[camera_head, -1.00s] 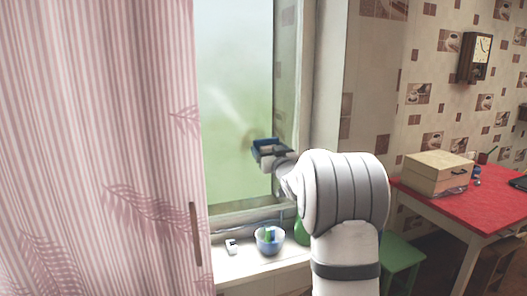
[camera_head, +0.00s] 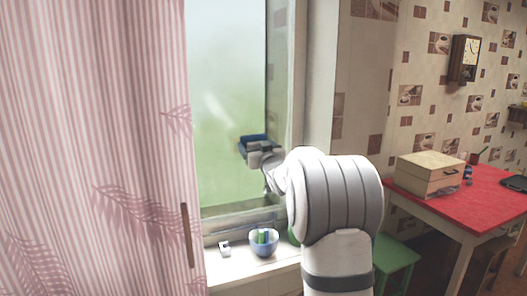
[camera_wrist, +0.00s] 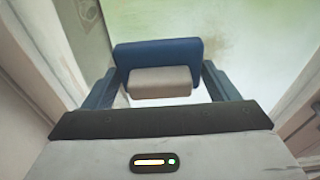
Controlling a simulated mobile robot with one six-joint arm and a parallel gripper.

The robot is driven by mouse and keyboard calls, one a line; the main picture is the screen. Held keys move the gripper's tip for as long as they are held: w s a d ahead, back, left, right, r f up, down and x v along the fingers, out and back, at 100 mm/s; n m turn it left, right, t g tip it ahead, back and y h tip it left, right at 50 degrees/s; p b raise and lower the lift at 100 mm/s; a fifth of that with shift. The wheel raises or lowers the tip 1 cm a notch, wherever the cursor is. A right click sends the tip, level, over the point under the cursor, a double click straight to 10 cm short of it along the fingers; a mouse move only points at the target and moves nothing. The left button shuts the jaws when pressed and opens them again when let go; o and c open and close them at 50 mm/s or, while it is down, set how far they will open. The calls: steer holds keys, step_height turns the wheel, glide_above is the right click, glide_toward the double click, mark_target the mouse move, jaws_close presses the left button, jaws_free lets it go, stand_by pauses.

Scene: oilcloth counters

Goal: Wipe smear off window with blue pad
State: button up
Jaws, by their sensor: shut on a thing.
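The window pane (camera_head: 222,85) is cloudy, with green behind it. A faint pale streak (camera_head: 214,108) runs slantwise across its middle. The blue pad (camera_head: 253,139) is at the pane's right part, below and right of that streak; it also shows in the wrist view (camera_wrist: 158,52). My gripper (camera_head: 264,153) is shut on the pad's pale block (camera_wrist: 160,83), one finger on each side. A faint brownish mark (camera_wrist: 197,22) shows on the pane just beyond the pad in the wrist view. I cannot tell whether the pad touches the glass.
A bowl (camera_head: 264,243) with blue and green things and a small white object (camera_head: 225,248) stand on the sill below. A pink striped curtain (camera_head: 90,130) hangs left of the pane. The window frame (camera_head: 283,80) borders it on the right. A red table (camera_head: 480,190) stands farther right.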

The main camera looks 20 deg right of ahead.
mark_target(264, 139)
steer(key=a+b, duration=0.6)
steer(key=a, duration=0.2)
steer(key=shift+f, duration=0.1)
steer(key=shift+r+p, duration=0.65)
steer(key=shift+r, duration=0.4)
steer(key=shift+d+p, duration=0.8)
steer(key=shift+d, duration=1.1)
steer(key=shift+d+p, duration=0.8)
steer(key=shift+d, duration=0.55)
steer(key=shift+d+p, duration=1)
steer(key=shift+d, duration=1.3)
